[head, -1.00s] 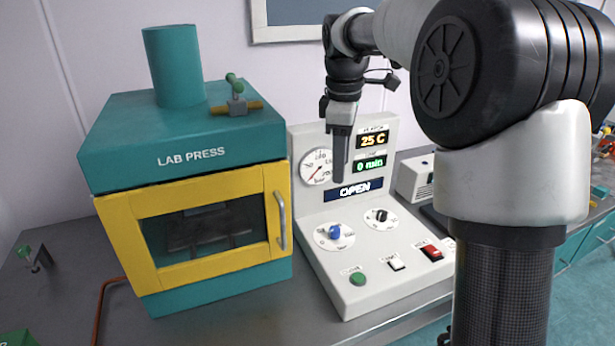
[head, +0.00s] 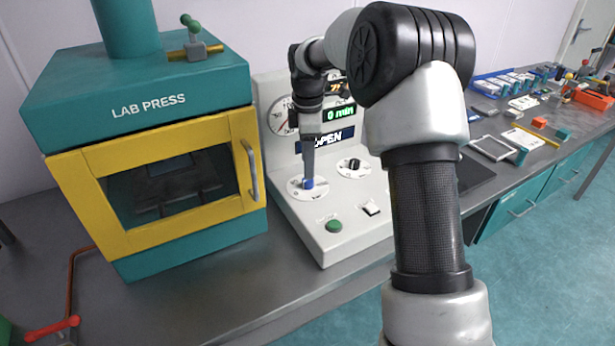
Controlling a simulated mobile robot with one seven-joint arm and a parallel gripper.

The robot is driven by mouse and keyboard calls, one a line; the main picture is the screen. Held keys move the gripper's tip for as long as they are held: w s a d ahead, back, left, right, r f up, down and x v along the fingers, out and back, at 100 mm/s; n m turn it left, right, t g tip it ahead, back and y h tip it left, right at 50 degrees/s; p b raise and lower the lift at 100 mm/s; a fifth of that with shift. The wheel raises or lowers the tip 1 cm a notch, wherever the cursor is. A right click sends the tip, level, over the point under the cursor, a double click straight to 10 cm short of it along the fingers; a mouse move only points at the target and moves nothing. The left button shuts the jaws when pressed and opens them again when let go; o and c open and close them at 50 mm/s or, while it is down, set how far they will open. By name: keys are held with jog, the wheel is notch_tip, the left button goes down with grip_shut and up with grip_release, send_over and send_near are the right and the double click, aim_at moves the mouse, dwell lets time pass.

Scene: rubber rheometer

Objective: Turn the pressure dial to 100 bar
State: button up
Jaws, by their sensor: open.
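A white control panel (head: 345,205) stands to the right of the press. It carries a blue knob (head: 308,184) on a round white scale and a black knob (head: 354,164) on another scale. The scale lettering is too small to read, so I cannot tell which is the pressure dial. My gripper (head: 308,177) is open and points down at the blue knob, its fingers over the knob's top. I cannot tell whether they touch it. A round gauge (head: 281,117) is partly hidden by my gripper. Displays read "0 min" (head: 340,113) and "OPEN" (head: 340,137).
The teal and yellow lab press (head: 155,150) stands at left, with its door handle (head: 250,170) near the panel. A green button (head: 334,226) and a white switch (head: 371,207) sit on the panel's front. Trays and small parts crowd the bench (head: 230,290) at far right.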

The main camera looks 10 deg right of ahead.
aim_at(308, 183)
notch_tip(308, 183, down, 5)
jog(key=shift+w+r, duration=0.1)
dwell(0.3)
jog(key=c, duration=1)
